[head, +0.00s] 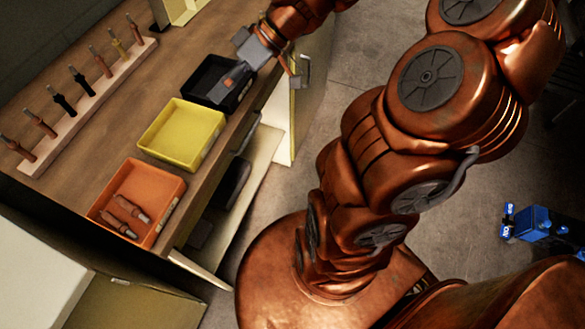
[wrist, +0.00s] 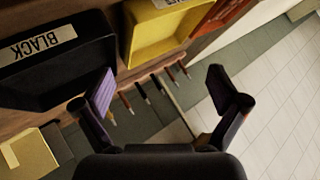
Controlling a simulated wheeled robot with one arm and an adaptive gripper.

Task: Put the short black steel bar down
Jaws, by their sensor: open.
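My gripper (wrist: 161,92) is open, with its two fingers wide apart and nothing visible between them in the wrist view. In the head view it is at the bench's right end, with one finger over the black tray (head: 205,82). The black tray also shows at upper left in the wrist view (wrist: 60,84), beside the left finger, with a label reading BLACK. I cannot make out a short black steel bar in either view. The black tray's inside is dark and partly covered by my gripper in the head view.
A yellow tray (head: 182,134) looks empty. Dark items lie on the shelf below. Blue items (head: 530,222) lie on the floor at right.

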